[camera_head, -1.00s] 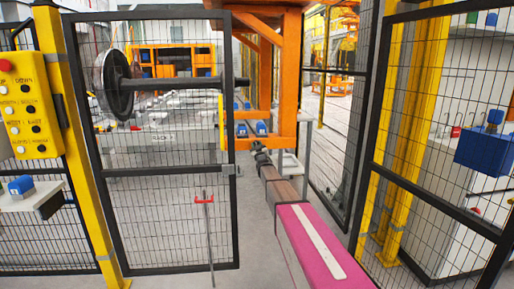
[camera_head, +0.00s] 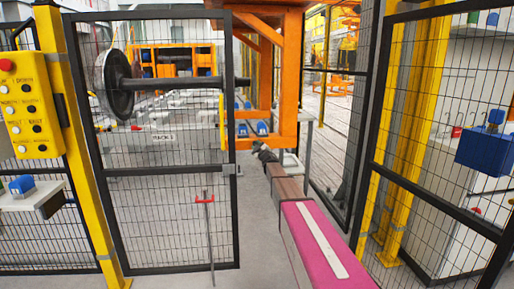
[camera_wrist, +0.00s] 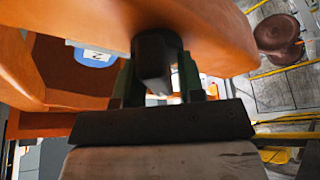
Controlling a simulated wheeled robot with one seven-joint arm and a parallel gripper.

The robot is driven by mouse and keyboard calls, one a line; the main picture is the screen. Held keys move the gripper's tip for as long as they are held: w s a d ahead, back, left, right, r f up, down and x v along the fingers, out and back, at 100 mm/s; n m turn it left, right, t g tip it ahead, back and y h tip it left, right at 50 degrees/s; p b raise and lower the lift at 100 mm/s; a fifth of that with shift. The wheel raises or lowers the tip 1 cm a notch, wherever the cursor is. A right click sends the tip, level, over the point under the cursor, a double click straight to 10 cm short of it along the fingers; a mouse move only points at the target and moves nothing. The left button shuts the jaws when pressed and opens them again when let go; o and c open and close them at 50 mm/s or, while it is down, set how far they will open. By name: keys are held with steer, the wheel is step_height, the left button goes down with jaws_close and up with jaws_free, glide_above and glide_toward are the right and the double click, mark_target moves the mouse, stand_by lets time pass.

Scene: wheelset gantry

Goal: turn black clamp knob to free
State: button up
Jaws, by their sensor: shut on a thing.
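The black clamp knob (camera_wrist: 156,50) is in the upper middle of the wrist view, in front of an orange beam. My gripper (camera_wrist: 157,82) is shut on it, with one dark finger on each side. The knob's lower end lies between the fingers; I cannot read which way it is turned. In the head view my gripper (camera_head: 262,152) is at the far end of my arm, by the lower beam of the orange gantry (camera_head: 265,90). The knob cannot be made out there.
A blue part labelled 2 (camera_wrist: 95,56) sits behind the orange frame. A brown round part (camera_wrist: 279,37) is lower beyond it. A mesh gate (camera_head: 165,215) stands left of my arm and mesh fencing (camera_head: 440,190) right. A wheelset (camera_head: 122,84) shows behind the gate.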

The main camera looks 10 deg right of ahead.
stand_by(0.3)
steer(key=o, duration=0.7)
steer(key=shift+c, duration=0.2)
steer(key=shift+s, duration=0.15)
steer(key=v, duration=1)
steer(key=shift+s, duration=0.35)
steer(key=shift+f, duration=0.1)
